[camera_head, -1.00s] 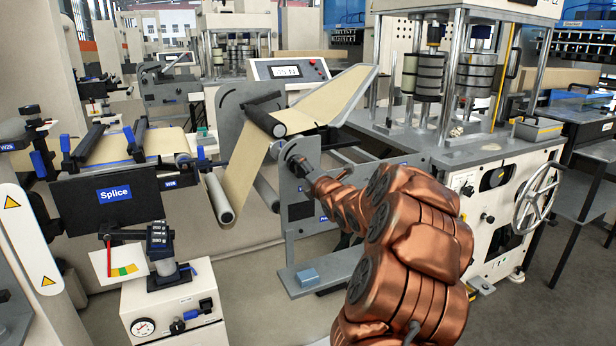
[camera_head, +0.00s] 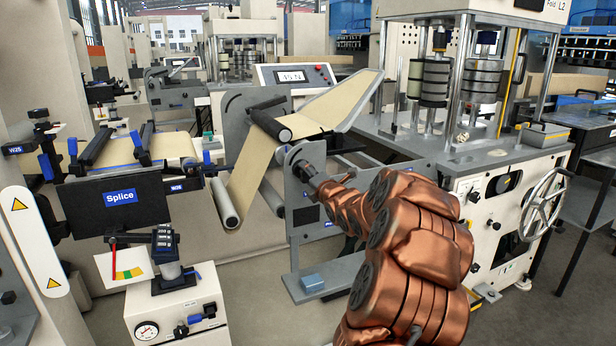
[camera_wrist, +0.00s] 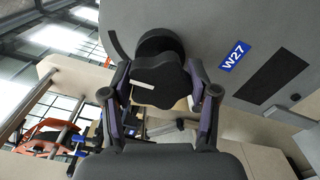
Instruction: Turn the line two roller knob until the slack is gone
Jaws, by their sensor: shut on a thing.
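My gripper (camera_head: 303,168) is at the side plate of the unwind stand, right of the kraft web. In the wrist view my gripper (camera_wrist: 160,92) has its two fingers shut on a dark lobed knob (camera_wrist: 160,80) with a white line on its face. The knob sits in front of a grey plate (camera_wrist: 225,25) with a blue W27 label (camera_wrist: 233,54). In the head view the knob is mostly hidden by my gripper. The kraft web (camera_head: 247,175) runs from an upper dark roller (camera_head: 270,124) down to a lower grey roller (camera_head: 224,203) and looks fairly straight.
A small display panel (camera_head: 292,76) stands behind the roller; its reading is hard to make out. The Splice table (camera_head: 110,200) is at left, a gauge box (camera_head: 175,310) in front. A press with a handwheel (camera_head: 545,205) stands close on the right.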

